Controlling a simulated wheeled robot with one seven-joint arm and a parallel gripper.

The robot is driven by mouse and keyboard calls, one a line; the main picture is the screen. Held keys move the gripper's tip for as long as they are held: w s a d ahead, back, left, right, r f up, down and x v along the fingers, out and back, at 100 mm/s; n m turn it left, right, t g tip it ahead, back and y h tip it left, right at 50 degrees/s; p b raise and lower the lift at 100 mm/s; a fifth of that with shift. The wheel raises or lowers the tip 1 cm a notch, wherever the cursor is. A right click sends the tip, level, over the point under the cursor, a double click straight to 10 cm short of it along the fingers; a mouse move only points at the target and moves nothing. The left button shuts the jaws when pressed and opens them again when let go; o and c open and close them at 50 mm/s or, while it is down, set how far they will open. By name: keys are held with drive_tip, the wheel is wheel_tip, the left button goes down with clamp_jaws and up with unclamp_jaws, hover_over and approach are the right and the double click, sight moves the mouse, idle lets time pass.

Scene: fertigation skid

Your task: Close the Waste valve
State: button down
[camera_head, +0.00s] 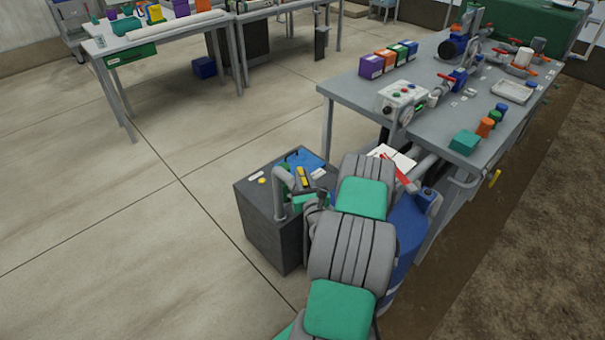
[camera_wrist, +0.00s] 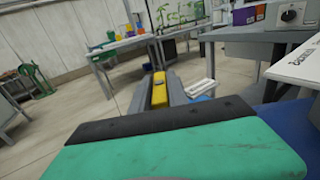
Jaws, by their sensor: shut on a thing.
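A yellow handle (camera_head: 302,175) shows above the dark grey tank (camera_head: 262,225), beside an upright grey pipe (camera_head: 280,192). I take it for the Waste valve's handle, but no label naming it is readable. My gripper (camera_head: 308,186) is at the handle, low and to the left of the bench. In the wrist view the yellow handle (camera_wrist: 159,90) lies between the two grey fingers of my gripper (camera_wrist: 160,88), which are shut on it. The valve body is mostly hidden by my gripper and arm.
A red lever (camera_head: 400,174) and a blue drum (camera_head: 405,230) stand close to the right of my arm. The grey bench (camera_head: 440,120) carries a control box (camera_head: 402,100), coloured boxes and pumps. Open floor (camera_head: 130,230) lies to the left.

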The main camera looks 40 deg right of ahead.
drive_tip(key=m+g+h+p, duration=0.1)
drive_tip(key=h+p, duration=0.1)
drive_tip(key=m+g+h+p, duration=0.1)
drive_tip(key=m+h+p, duration=0.1)
drive_tip(key=p, duration=0.1)
drive_tip(key=shift+w+a+r+g, duration=0.1)
drive_tip(key=shift+r+g, duration=0.25)
drive_tip(key=shift+g, duration=0.05)
drive_tip(key=shift+f+m+g+h+p, duration=0.15)
drive_tip(key=shift+m+g+h+p, duration=0.5)
drive_tip(key=shift+p, duration=0.2)
drive_tip(key=shift+f+m+g+h+p, duration=0.1)
drive_tip(key=shift+m+g+h+p, duration=0.25)
drive_tip(key=shift+g+p, duration=0.1)
drive_tip(key=c, duration=1.4)
unclamp_jaws()
drive_tip(key=shift+o, duration=0.2)
drive_tip(key=b+v, duration=0.1)
drive_tip(key=v, duration=0.6)
drive_tip(key=shift+s+a+b, duration=0.25)
drive_tip(key=shift+s+b, duration=0.05)
drive_tip(key=shift+s, duration=0.05)
